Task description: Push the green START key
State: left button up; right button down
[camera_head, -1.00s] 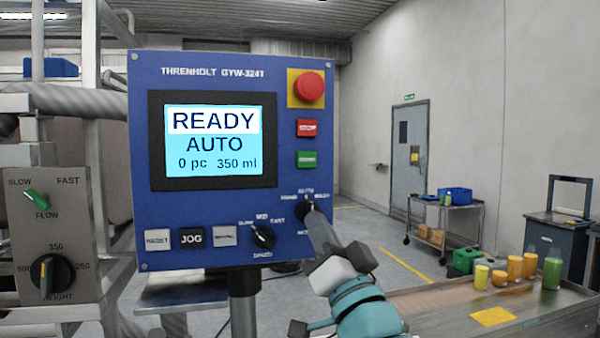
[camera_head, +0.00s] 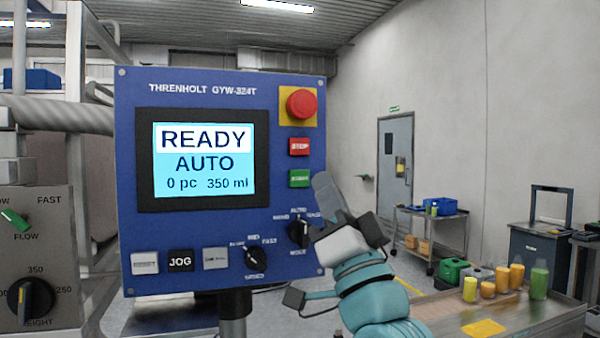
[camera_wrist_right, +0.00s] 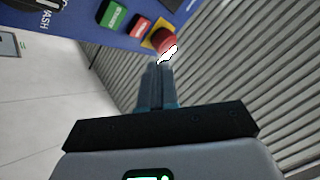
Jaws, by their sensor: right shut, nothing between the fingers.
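The green START key (camera_head: 299,179) is on the right side of the blue control panel, below the red STOP key (camera_head: 299,147). It also shows in the right wrist view (camera_wrist_right: 112,16), near the top left. My right gripper (camera_head: 322,181) is shut and empty, its tip just right of the green key in the head view. I cannot tell from that view how far it is from the panel. My left gripper is not in view.
The red mushroom emergency button (camera_head: 300,103) sits on a yellow plate above the keys. The mode knob (camera_head: 298,233) is below, partly beside my right wrist. The screen (camera_head: 203,160) reads READY, AUTO. A bench (camera_head: 530,318) with several coloured bottles is at right.

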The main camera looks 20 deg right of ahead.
aim_at(309, 186)
jog(key=w+p, duration=0.3)
jog(key=w, duration=0.4)
jog(key=shift+a, duration=0.15)
jog(key=shift+w, duration=0.2)
dwell(1.7)
jog(key=shift+w, duration=0.25)
